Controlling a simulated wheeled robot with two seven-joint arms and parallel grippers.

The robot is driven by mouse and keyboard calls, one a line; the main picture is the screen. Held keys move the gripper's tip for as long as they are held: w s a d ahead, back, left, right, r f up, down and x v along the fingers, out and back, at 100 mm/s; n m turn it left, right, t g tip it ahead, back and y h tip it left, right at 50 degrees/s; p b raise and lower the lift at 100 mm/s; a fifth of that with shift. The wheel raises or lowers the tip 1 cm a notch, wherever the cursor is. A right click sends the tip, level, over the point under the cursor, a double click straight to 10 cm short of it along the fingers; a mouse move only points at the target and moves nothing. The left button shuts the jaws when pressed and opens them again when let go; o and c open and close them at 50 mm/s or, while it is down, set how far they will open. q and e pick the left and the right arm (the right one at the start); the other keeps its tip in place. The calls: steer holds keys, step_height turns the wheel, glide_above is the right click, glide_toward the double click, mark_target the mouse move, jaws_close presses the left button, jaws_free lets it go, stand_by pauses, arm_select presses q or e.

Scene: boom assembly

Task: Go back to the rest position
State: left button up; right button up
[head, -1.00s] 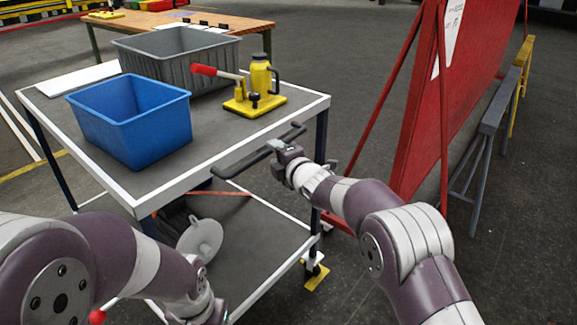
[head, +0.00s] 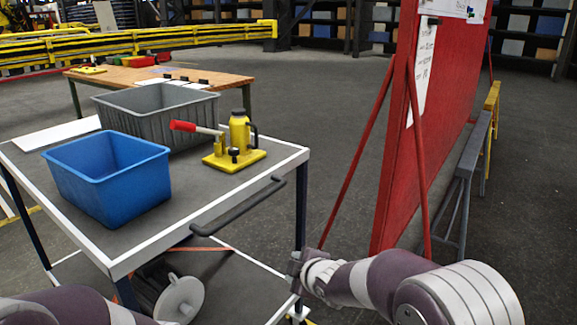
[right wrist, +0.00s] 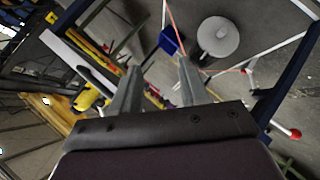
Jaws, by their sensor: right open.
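My right gripper (head: 297,268) is beside the near right corner of the cart, below the level of its top and to the right of the push handle (head: 240,208). In the right wrist view its two fingers (right wrist: 158,85) are apart with nothing between them. It appears clear of the handle. My left arm shows only as a purple link at the bottom left of the head view; its gripper is out of frame.
The cart top (head: 225,188) carries a blue bin (head: 110,180), a grey crate (head: 160,115) and a yellow jack (head: 236,145). A white disc-shaped item (head: 180,298) is on the lower shelf. A red panel (head: 435,130) stands at the right. Open floor lies between.

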steer(key=s+d+f+m+g+h, duration=0.1)
steer(key=s+d+f+m+g, duration=0.15)
steer(key=s+d+m, duration=0.5)
steer(key=s+d+f+m+g+h, duration=0.2)
steer(key=s+d+m+g, duration=0.15)
steer(key=s, duration=0.75)
steer(key=s+d+f+m+g+h, duration=0.1)
steer(key=s+d+f+m+g, duration=0.2)
steer(key=s+d+m, duration=0.5)
step_height(320, 180, up, 21)
steer(key=n+p, duration=0.2)
steer(key=p, duration=1.8)
steer(key=shift+s+a+f+h, duration=0.2)
steer(key=shift+s+a+h, duration=0.15)
steer(key=shift+s, duration=0.1)
